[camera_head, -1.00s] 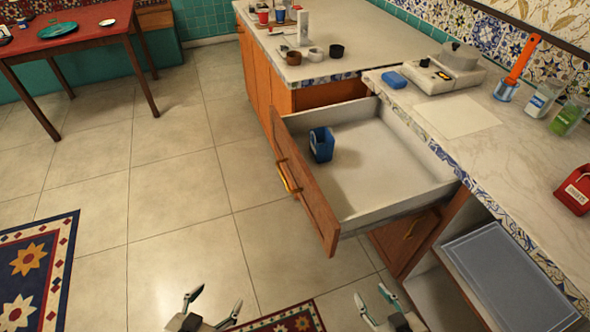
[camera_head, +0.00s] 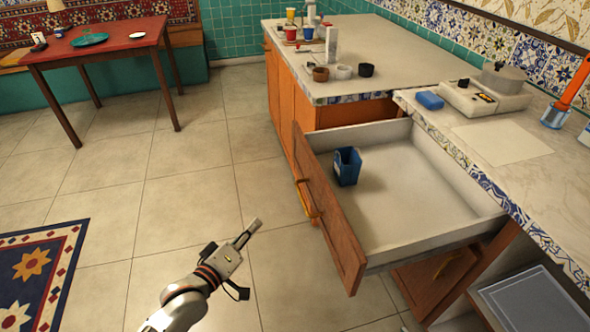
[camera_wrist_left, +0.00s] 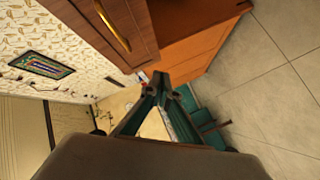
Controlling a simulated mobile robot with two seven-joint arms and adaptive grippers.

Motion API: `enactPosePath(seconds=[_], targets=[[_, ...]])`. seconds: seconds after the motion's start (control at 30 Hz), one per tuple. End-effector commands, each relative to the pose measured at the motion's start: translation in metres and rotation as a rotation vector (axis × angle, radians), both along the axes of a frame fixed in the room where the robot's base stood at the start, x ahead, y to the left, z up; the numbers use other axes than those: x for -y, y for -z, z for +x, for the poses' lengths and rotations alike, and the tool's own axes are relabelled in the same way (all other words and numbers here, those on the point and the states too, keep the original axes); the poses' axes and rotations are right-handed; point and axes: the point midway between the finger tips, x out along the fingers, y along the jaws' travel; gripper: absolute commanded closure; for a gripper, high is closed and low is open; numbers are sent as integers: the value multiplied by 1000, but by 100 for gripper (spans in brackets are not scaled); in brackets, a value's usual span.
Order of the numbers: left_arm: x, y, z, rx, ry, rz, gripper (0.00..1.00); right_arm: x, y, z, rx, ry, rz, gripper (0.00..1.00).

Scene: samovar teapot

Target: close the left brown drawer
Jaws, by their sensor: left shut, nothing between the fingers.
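The left brown drawer (camera_head: 335,215) is pulled well out from under the counter, and its white inside shows. A brass handle (camera_head: 305,199) is on its front panel. A blue open-topped container (camera_head: 347,167) stands inside near the front. My left gripper (camera_head: 253,227) is shut and empty, above the floor to the left of the drawer front, apart from it in the picture. In the left wrist view, the closed fingertips (camera_wrist_left: 165,84) show below a brown front with a brass handle (camera_wrist_left: 112,25). My right gripper is out of view.
A brown front (camera_head: 437,280) with a brass handle sits below the drawer. A red table (camera_head: 120,45) stands at the back left. The tiled floor left of the drawer is open.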

Motion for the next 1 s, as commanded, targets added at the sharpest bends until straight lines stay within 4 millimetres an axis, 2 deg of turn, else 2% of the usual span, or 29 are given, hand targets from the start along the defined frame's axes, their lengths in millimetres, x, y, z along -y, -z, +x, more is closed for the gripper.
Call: enactPosePath(seconds=[0.03, 0.2, 0.3, 0.4, 0.67, 1.0], targets=[[2, 7, 19, -16, -5, -97, 100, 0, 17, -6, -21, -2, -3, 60], [7, -15, 72, -50, -12, -400, 100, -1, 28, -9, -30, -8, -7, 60], [8, -26, 91, -66, -9, -520, 100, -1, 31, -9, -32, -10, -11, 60], [9, -34, 102, -76, -6, -588, 100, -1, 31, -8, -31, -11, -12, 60], [17, -40, 122, -77, -3, -619, 100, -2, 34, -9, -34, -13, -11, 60], [42, -35, 175, -81, -5, -615, 100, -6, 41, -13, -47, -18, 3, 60]])
